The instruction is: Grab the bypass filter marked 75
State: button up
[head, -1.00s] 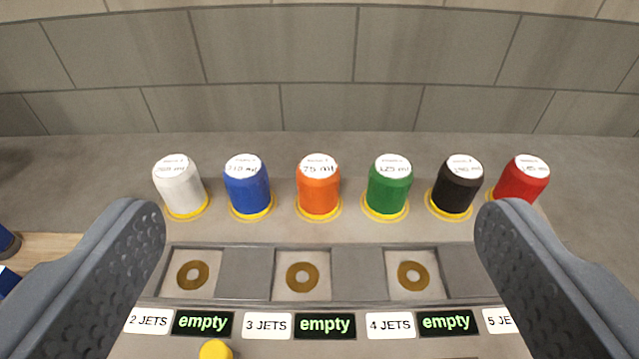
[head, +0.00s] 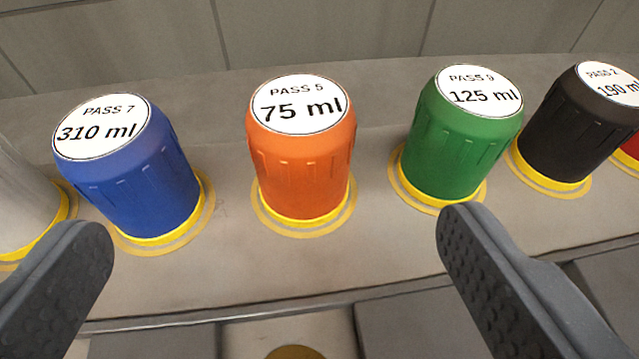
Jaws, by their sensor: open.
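The orange bypass filter (head: 303,172) stands upright in the middle of the head view. Its white top label reads "PASS 5, 75 ml". A yellow ring surrounds its base on the grey ledge (head: 225,265). My gripper (head: 280,235) is open and empty, with one finger at the lower left and one at the lower right. The orange filter stands beyond the fingertips and lies between them as seen in the picture. Neither finger visibly touches it.
A blue filter (head: 140,185) marked 310 ml stands to its left, with a white one (head: 22,190) partly cut off beyond. A green filter (head: 462,145) marked 125 ml, a black one (head: 575,135) and a red one (head: 630,147) stand to its right. A grey block wall (head: 320,30) rises behind.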

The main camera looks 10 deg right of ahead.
aim_at(303, 158)
jog(key=shift+h, duration=0.3)
jog(key=x, duration=0.3)
jog(key=f+x, duration=0.1)
jog(key=x, duration=0.2)
jog(key=s+f+x, duration=0.1)
jog(key=x, duration=0.2)
jog(key=shift+w+d+f, duration=0.15)
jog(key=shift+w+d, duration=0.15)
jog(key=shift+w+f, duration=0.1)
jog(key=shift+w, duration=0.4)
jog(key=shift+b+x, duration=0.35)
jog(key=shift+x, duration=2.15)
jog(key=shift+c, duration=0.3)
jog(key=c, duration=1.3)
